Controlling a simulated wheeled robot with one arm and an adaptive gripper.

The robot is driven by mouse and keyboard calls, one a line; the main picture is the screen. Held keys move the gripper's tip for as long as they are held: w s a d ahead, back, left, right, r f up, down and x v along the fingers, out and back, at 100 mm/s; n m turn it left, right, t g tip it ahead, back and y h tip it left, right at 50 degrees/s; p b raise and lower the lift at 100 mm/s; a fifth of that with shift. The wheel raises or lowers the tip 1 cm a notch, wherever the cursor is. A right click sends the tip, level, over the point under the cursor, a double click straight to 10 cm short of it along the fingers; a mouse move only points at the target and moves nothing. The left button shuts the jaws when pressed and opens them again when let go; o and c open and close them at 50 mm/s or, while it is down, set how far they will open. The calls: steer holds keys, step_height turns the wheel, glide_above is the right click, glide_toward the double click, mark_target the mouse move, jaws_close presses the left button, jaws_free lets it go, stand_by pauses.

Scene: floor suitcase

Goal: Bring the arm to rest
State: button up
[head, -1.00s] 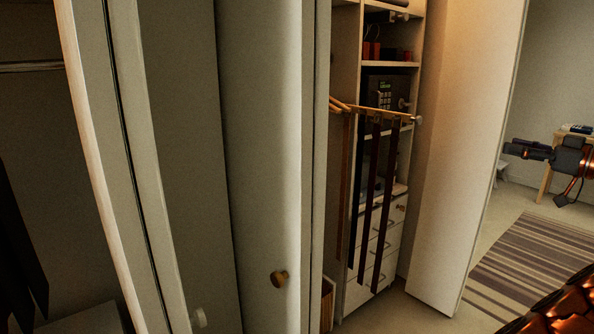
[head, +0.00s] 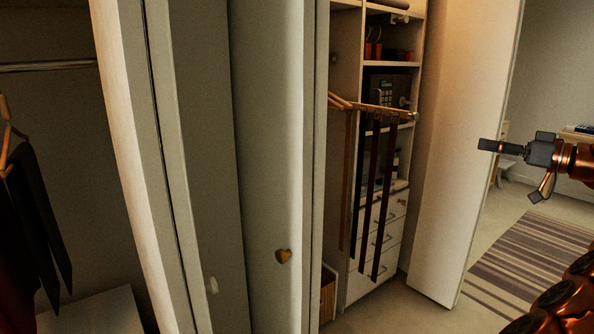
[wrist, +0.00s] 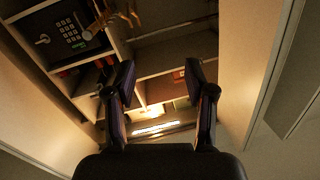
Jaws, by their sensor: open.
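My gripper (head: 516,148) is at the right of the head view, held in the air in front of the open closet door and pointing left. Its arm runs off the right edge. In the wrist view my gripper (wrist: 160,90) has its two fingers spread apart with nothing between them. Closet shelves show beyond the fingers.
An open closet door (head: 462,150) stands behind my gripper. Folded doors (head: 268,180) with a knob fill the middle left. A rack with hanging belts (head: 375,190), a safe (head: 392,91) and drawers (head: 385,240) are inside the closet. A striped rug (head: 525,262) lies at right.

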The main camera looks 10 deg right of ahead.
steer(key=a+f+m+g+y, duration=0.1)
steer(key=a+f+g, duration=0.25)
steer(key=a, duration=1.15)
steer(key=a+f+g+y, duration=0.1)
steer(key=a+f+g, duration=0.3)
steer(key=a, duration=1.1)
steer(key=s+a+f+m+g+h, duration=0.1)
steer(key=s+a+f+g, duration=0.15)
steer(key=a, duration=0.25)
steer(key=s+a+f+g+h, duration=0.1)
steer(key=s+a+f, duration=0.1)
steer(key=s+a, duration=0.2)
steer(key=s+a+f+m+g+h, duration=0.1)
steer(key=s+a+f+g+h, duration=0.35)
steer(key=s+f, duration=0.9)
steer(key=s+d+f+m+g+h, duration=0.1)
steer(key=s+d+f+h, duration=0.15)
steer(key=s, duration=0.45)
steer(key=s+d+f+h, duration=0.1)
steer(key=s+d+f, duration=0.15)
steer(key=s, duration=0.35)
steer(key=s+d+f+m+g+h, duration=0.1)
steer(key=s+d+f+h, duration=0.1)
steer(key=s+f, duration=0.35)
step_height(320, 180, up, 19)
steer(key=t+p, duration=0.1)
steer(key=p, duration=1.5)
steer(key=shift+s+d+r, duration=0.15)
steer(key=shift+s+d, duration=0.1)
